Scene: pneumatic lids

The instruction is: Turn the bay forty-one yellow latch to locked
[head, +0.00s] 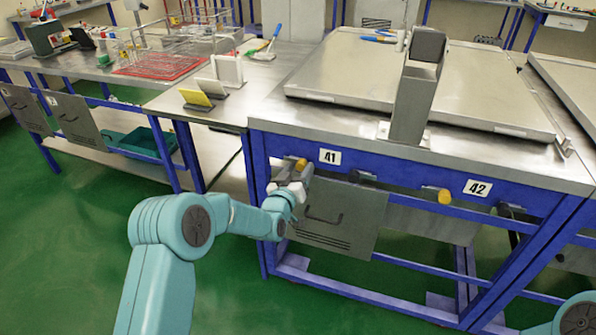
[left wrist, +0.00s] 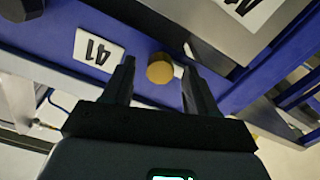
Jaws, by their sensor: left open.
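The bay forty-one yellow latch (head: 301,164) is a small round knob on the blue front rail, just left of the white 41 label (head: 330,156). My left gripper (head: 293,182) is at this latch, its fingers partly hidden by its own body in the head view. In the left wrist view, the yellow latch (left wrist: 160,68) shows between the two dark fingers, with a gap on each side. The left gripper is open and holds nothing. I cannot tell which way the latch is turned. My right gripper is not in view.
A second yellow knob (head: 444,196) sits left of the 42 label (head: 477,187). A grey panel with a handle (head: 337,218) hangs below the rail. A grey post (head: 418,90) stands on the metal bench. The green floor in front is clear.

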